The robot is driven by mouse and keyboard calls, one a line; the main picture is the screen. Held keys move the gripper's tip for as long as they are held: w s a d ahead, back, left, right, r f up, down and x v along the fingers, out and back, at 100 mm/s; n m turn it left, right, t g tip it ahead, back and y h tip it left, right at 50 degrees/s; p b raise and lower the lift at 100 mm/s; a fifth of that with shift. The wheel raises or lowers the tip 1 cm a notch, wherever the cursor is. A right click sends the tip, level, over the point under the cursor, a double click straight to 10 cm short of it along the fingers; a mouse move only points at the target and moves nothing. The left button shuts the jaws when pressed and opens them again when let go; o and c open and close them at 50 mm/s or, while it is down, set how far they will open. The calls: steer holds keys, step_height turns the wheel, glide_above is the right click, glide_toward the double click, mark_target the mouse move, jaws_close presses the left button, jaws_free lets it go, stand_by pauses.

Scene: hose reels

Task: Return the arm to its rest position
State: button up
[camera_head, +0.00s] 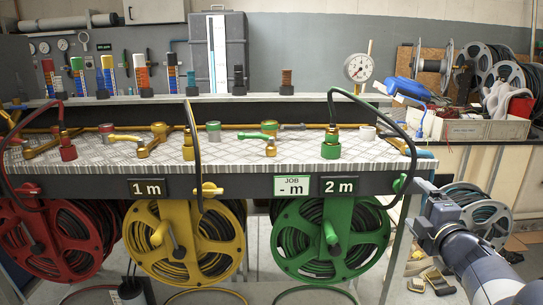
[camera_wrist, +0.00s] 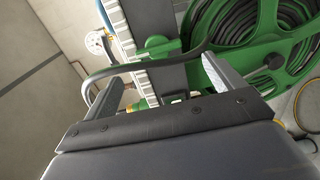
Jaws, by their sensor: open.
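My arm comes in from the lower right of the head view. My gripper (camera_head: 424,222) is at its end, just right of the bench's right end and the green reel. In the wrist view the two grey fingers of my gripper (camera_wrist: 165,85) stand wide apart with nothing held. Beyond them I see the green reel (camera_wrist: 208,62), a green fitting (camera_wrist: 140,104) and a black hose (camera_wrist: 150,67) curving past. The hose seems to pass behind the fingers; whether it touches them I cannot tell.
The checkered bench top (camera_head: 270,148) carries brass valves and pipes. Below hang the red reel (camera_head: 48,240), the yellow reel (camera_head: 184,240) and the green reel (camera_head: 332,238). A black hose (camera_head: 405,135) arcs over the bench's right end. A side counter (camera_head: 490,132) holds loose gear.

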mark_target(402, 188)
steer(key=shift+m, duration=0.3)
steer(key=w, duration=0.7)
steer(key=shift+w+a+r, duration=0.15)
steer(key=shift+w+r, duration=0.05)
steer(key=shift+r, duration=0.05)
steer(key=shift+s+r+m+p, duration=0.1)
steer(key=shift+r+m+p, duration=0.05)
steer(key=shift+m+p, duration=0.8)
steer(key=m+p, duration=0.4)
steer(key=m, duration=0.2)
steer(key=shift+m+p, duration=0.35)
steer(key=m+p, duration=0.4)
steer(key=shift+r+m, duration=0.1)
steer(key=shift+m, duration=0.2)
steer(key=m+p, duration=0.4)
steer(key=shift+d+m+p, duration=0.25)
steer(key=shift+m+p, duration=0.05)
steer(key=shift+s+f, duration=0.2)
steer(key=shift+s, duration=0.8)
steer(key=shift+s, duration=0.1)
